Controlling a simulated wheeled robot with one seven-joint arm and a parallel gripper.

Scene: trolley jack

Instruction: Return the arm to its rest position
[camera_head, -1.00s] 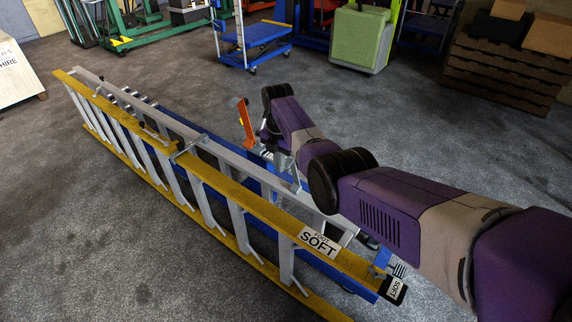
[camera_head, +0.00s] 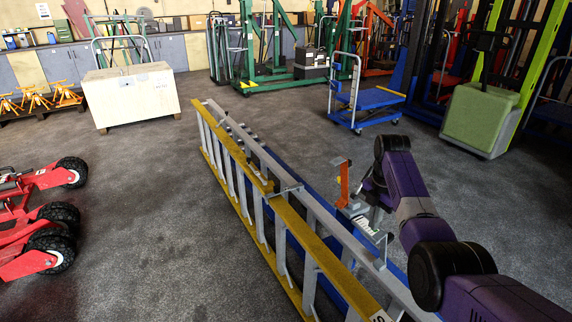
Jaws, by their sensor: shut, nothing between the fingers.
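My purple and grey arm (camera_head: 412,205) comes in from the lower right, bent, with its far end over the floor just right of the ladder. My gripper (camera_head: 372,216) hangs below the dark wrist joint. It is small, dim and partly hidden by the arm; it appears shut and empty. An upright orange piece (camera_head: 344,183) stands out close to the left of the wrist. I cannot tell what it belongs to or whether it touches the gripper.
A long yellow and grey ladder (camera_head: 232,150) lies on edge close beside my arm. Red wheeled machines (camera_head: 35,228) stand at left, a pale crate (camera_head: 132,95) behind. A blue trolley (camera_head: 365,101) and a green machine (camera_head: 480,118) stand at the back right. Carpet left of the ladder is clear.

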